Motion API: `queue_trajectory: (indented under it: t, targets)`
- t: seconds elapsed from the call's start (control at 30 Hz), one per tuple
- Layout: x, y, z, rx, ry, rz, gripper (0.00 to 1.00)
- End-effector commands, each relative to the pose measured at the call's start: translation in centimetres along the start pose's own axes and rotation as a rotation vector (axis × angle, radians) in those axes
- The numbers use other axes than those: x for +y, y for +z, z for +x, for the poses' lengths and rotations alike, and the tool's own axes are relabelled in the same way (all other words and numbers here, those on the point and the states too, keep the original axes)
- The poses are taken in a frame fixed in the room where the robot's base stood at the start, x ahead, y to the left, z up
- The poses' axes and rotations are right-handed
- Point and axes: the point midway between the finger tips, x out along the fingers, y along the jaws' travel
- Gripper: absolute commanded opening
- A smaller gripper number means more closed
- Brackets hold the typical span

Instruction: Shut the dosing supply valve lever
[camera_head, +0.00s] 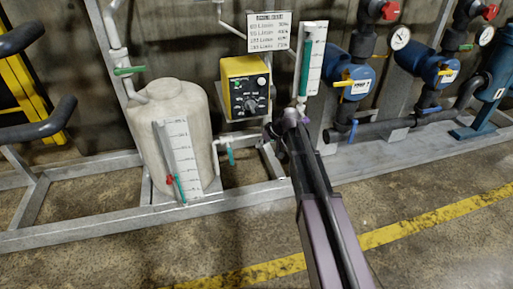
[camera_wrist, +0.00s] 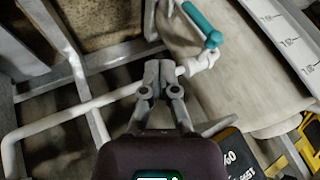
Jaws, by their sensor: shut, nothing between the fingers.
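A teal valve lever (camera_head: 230,156) hangs down from the white pipe at the lower right side of the tank. It also shows in the wrist view (camera_wrist: 202,25), at the top, slanting from its pale valve body on the pipe. My gripper (camera_head: 271,132) is to the right of this lever in the head view, apart from it. In the wrist view my gripper (camera_wrist: 165,66) has its fingers together and empty, close to the white pipe and short of the lever. Its fingertips seem close to the pipe, but contact cannot be told.
A cream tank (camera_head: 175,100) with a scale stands left of the lever. A yellow dosing pump (camera_head: 246,88) is above it. Grey frame rails (camera_head: 110,218) run along the floor. Blue meters (camera_head: 348,80) stand at right.

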Motion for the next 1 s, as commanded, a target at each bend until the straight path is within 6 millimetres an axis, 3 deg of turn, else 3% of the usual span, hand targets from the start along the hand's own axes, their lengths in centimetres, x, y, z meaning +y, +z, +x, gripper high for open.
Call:
queue_trajectory:
  t: [1.0]
  targets:
    - [0.1,0.1,9.6,-0.001,-0.001,-0.001,0.0]
